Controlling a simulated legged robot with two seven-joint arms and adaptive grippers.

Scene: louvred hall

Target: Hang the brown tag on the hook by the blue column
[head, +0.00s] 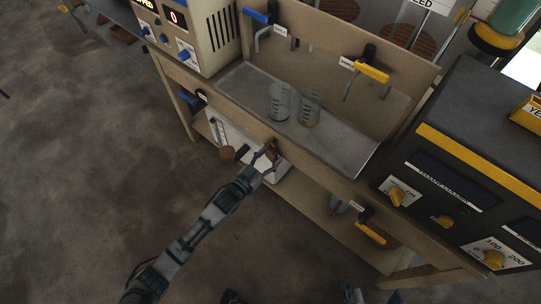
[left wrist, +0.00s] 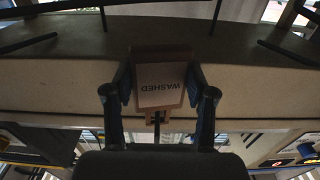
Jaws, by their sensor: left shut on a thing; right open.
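My left gripper (head: 268,158) is shut on the brown tag (head: 272,149), in front of the counter's front board. In the left wrist view the tag (left wrist: 160,64) sits between the two fingers, its pale face reading WASHED upside down. I cannot make out a blue column or a clear hook. A blue fitting (head: 187,98) with a small white label sits under the counter's left end, up and left of my left gripper. My right gripper (head: 375,296) shows only as fingertips at the bottom edge, apart and empty.
Two glass beakers (head: 282,103) stand in the metal basin (head: 345,142). A blue-handled tap (head: 257,15) and a yellow-handled tap (head: 372,72) are behind it. A yellow fitting (head: 371,234) hangs below the counter. A dark console (head: 455,150) is at right. The floor at left is clear.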

